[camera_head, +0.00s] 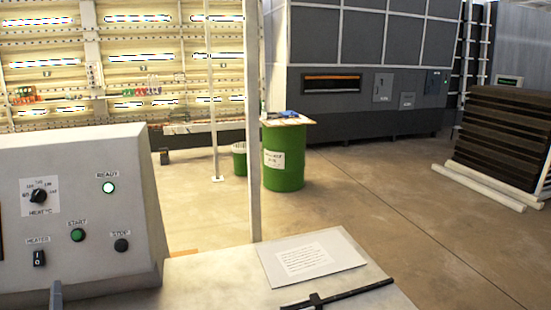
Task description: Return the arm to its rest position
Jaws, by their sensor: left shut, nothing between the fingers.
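A small grey tip at the bottom left edge looks like the end of my left gripper (56,295). It stands in front of the control panel (95,215), below the heater switch. It is shut with nothing held; most of it is below the frame. My right gripper is not in view. The panel has a dial (38,196), a lit ready lamp (109,188), a green start button (78,235), a dark stop button (121,245) and a heater switch (39,258).
A pale worktop (215,275) extends right of the panel, with a printed plate (306,258) and a dark bar (350,294) on it. A thin post (253,150) rises behind. A green barrel (284,165) and dark stacked slabs (500,135) stand beyond. The floor between is open.

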